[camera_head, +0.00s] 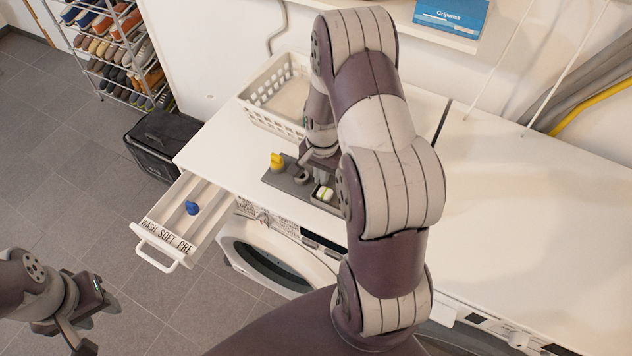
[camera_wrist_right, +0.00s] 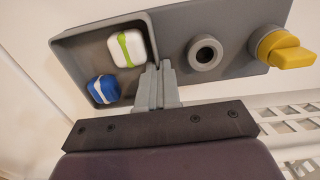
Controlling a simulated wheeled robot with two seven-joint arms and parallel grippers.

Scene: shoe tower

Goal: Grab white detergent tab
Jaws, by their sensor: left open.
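The white detergent tab (camera_wrist_right: 127,48), with a green stripe, lies in the open compartment of a grey tray (camera_wrist_right: 226,22); it also shows in the head view (camera_head: 324,193). A blue and white tab (camera_wrist_right: 103,88) lies beside it in the same compartment. My right gripper (camera_wrist_right: 158,70) is over the tray; its fingers are together with nothing visible between them, just beside the compartment's wall and apart from the white tab. Whether the fingertips touch the tray is unclear. My left gripper (camera_head: 100,326) is open and empty at the lower left, over the floor.
The tray has a round holed post (camera_wrist_right: 205,53) and a yellow knob (camera_wrist_right: 284,48). A white basket (camera_head: 262,117) stands behind it. An open detergent drawer (camera_head: 165,225) holds a blue tab (camera_head: 191,208). The white top (camera_head: 530,210) at right is clear.

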